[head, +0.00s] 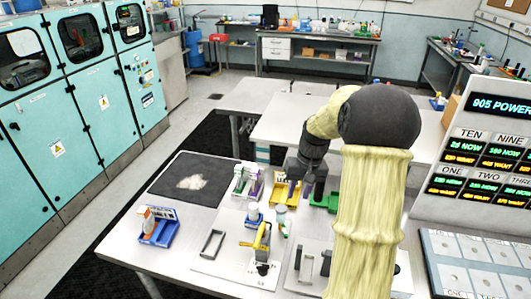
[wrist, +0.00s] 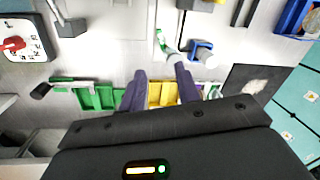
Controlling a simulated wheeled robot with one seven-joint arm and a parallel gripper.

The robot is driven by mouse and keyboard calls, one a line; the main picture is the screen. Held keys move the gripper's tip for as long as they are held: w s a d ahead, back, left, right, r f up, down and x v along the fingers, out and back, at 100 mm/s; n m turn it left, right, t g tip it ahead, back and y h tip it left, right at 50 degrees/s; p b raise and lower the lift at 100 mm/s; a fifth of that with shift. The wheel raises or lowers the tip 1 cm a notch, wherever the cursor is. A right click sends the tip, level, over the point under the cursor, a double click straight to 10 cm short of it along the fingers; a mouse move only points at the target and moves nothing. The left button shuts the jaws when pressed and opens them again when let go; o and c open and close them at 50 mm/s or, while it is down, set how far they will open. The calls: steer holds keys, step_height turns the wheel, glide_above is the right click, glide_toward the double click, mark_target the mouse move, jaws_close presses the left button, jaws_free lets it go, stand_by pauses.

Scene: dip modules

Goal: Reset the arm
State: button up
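My gripper (head: 300,188) hangs over the worktable (head: 180,263), beside and partly in front of a yellow tray (head: 279,193). In the wrist view its two dark purple fingers (wrist: 161,88) stand apart, with the yellow tray (wrist: 160,95) showing between them and nothing visibly held. My arm, in a pale yellow sleeve, reaches in from the right side of the head view and hides part of the table. I cannot tell the exact height of the fingertips above the tray.
A blue tray (head: 158,227) holding a part stands at the left. A yellow-handled device (head: 261,242), a small bottle (head: 281,219) and metal brackets (head: 212,244) stand in front. A black mat (head: 187,180) and display panel (head: 485,150) are at the sides.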

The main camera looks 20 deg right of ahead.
steer(key=s+a+n+t+h, duration=0.1)
steer(key=s+a+n+t, duration=0.1)
steer(key=s+a, duration=1.3)
steer(key=shift+s+f+n+h, duration=0.35)
steer(key=shift+s+n+h, duration=0.05)
steer(key=shift+s+n, duration=0.1)
steer(key=shift+o, duration=0.4)
stand_by(0.9)
